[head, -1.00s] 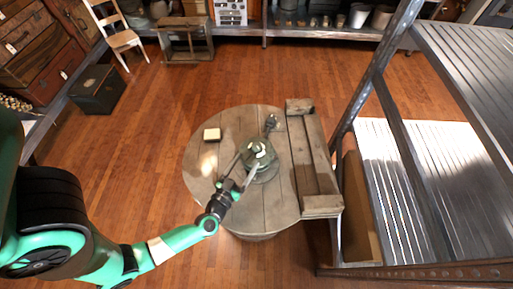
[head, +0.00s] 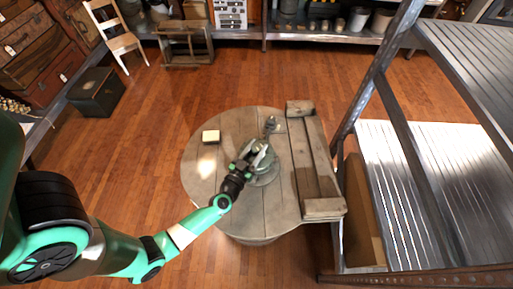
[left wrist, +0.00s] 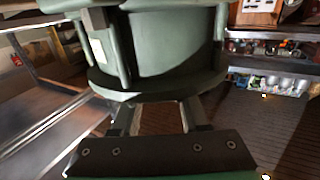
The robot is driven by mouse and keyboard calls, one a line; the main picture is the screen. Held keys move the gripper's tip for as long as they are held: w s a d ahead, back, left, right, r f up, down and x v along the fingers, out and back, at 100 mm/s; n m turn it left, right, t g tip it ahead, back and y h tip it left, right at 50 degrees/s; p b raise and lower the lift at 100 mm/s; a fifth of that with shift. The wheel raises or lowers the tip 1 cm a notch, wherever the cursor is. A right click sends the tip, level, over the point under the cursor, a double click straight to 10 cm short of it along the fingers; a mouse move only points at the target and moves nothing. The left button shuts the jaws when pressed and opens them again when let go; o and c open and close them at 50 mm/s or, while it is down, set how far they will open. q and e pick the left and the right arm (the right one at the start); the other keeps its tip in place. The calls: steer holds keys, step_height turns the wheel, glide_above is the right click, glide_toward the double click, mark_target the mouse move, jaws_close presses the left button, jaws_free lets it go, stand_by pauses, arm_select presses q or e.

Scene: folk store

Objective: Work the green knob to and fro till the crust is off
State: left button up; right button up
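A round grey-green device (head: 262,176) stands on the round wooden table (head: 215,172). Its top, where the green knob would be, is largely covered by my left gripper in the head view. My left gripper (head: 257,155) is over the device with its two fingers spread apart; I cannot tell whether they touch it. In the left wrist view a dark green cylinder with a wide flange (left wrist: 165,45) fills the upper middle, close in front of the gripper, and hides parts of the fingers. No crust can be made out. My right gripper is not in view.
A metal shelf rack (head: 385,150) stands close on the right.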

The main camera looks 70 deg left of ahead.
arm_select(q)
jaws_close()
steer(key=n+g+y+p, duration=0.1)
steer(key=p, duration=0.1)
steer(key=g+y+p, duration=0.1)
steer(key=p, duration=0.1)
steer(key=shift+w+d+r+n, duration=0.1)
steer(key=shift+w+r+n, duration=0.05)
steer(key=shift+r+n, duration=0.25)
steer(key=shift+f+n+g+y+p, duration=0.15)
steer(key=shift+n+g+y+p, duration=0.25)
steer(key=shift+n+g+p, duration=0.15)
steer(key=shift+f+n+g+y, duration=0.3)
steer(key=shift+n+g+y, duration=0.55)
steer(key=shift+g, duration=0.4)
steer(key=o, duration=0.8)
jaws_free()
steer(key=shift+p+v, duration=1.2)
steer(key=shift+v, duration=4.6)
